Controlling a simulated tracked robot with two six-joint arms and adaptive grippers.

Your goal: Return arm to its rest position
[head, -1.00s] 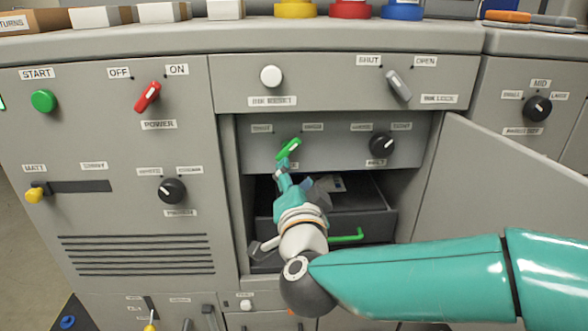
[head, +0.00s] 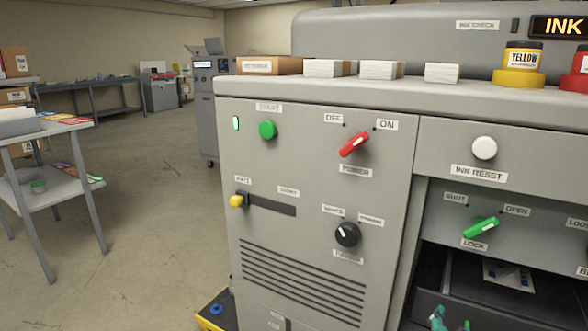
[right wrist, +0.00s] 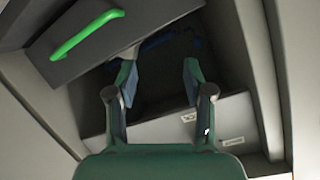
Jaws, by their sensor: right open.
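My right gripper (right wrist: 158,85) is open and empty in the right wrist view, with its two fingers apart over a dark opening. A grey drawer front with a green handle (right wrist: 88,34) lies to its upper left, apart from the fingers. In the head view only small teal tips, probably of this gripper, show at the bottom edge in front of the open bay, below the green LOCK knob (head: 481,227). The knob tilts with its upper end toward OPEN, and nothing touches it. The rest of my right arm is out of the head view. My left gripper is not in view.
The grey machine panel (head: 300,225) has a green button (head: 268,130), a red POWER switch (head: 354,144) and a yellow-knobbed slider (head: 238,201). A dark drawer (head: 455,280) sits in the bay. A metal table (head: 75,128) stands left, with free floor between.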

